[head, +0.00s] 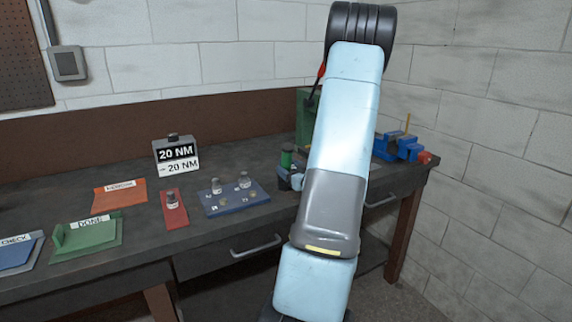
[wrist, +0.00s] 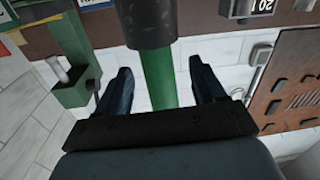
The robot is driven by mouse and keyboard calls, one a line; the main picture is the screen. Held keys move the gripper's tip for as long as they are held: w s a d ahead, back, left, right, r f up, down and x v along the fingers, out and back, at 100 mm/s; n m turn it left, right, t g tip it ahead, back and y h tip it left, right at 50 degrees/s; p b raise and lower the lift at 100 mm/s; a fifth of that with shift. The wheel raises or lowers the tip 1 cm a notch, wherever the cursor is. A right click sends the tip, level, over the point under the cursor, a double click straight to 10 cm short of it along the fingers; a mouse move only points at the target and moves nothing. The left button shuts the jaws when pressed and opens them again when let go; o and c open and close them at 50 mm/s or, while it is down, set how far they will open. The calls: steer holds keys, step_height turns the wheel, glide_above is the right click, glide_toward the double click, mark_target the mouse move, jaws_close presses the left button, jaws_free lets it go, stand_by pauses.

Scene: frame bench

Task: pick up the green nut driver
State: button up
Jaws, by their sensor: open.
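The green nut driver (wrist: 160,78) shows in the wrist view as a green shaft with a thick dark part (wrist: 148,22) at the picture's top. My gripper (wrist: 161,66) is open, one dark finger on each side of the green shaft. Gaps show between the shaft and both fingers, so it is not gripped. In the head view a green upright piece with a dark top (head: 287,157), seemingly the nut driver, stands just left of my arm. My arm hides most of the gripper there.
A green stand (head: 304,112) is behind my arm; a blue vise (head: 400,147) is to its right. A blue tray (head: 234,199) with several small parts, a red mat (head: 174,210), a 20 NM block (head: 176,153) and a green DONE tray (head: 88,236) lie to the left.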

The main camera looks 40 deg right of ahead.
mark_target(284, 162)
steer(key=shift+w+d+r, duration=0.1)
steer(key=shift+w+d, duration=0.1)
steer(key=shift+w, duration=0.65)
steer(key=shift+w+d+r, duration=0.1)
steer(key=shift+w+d, duration=0.05)
steer(key=shift+w, duration=0.75)
steer(key=shift+w+d+r, duration=0.1)
steer(key=shift+w+d, duration=0.1)
steer(key=shift+w, duration=0.65)
jaws_close()
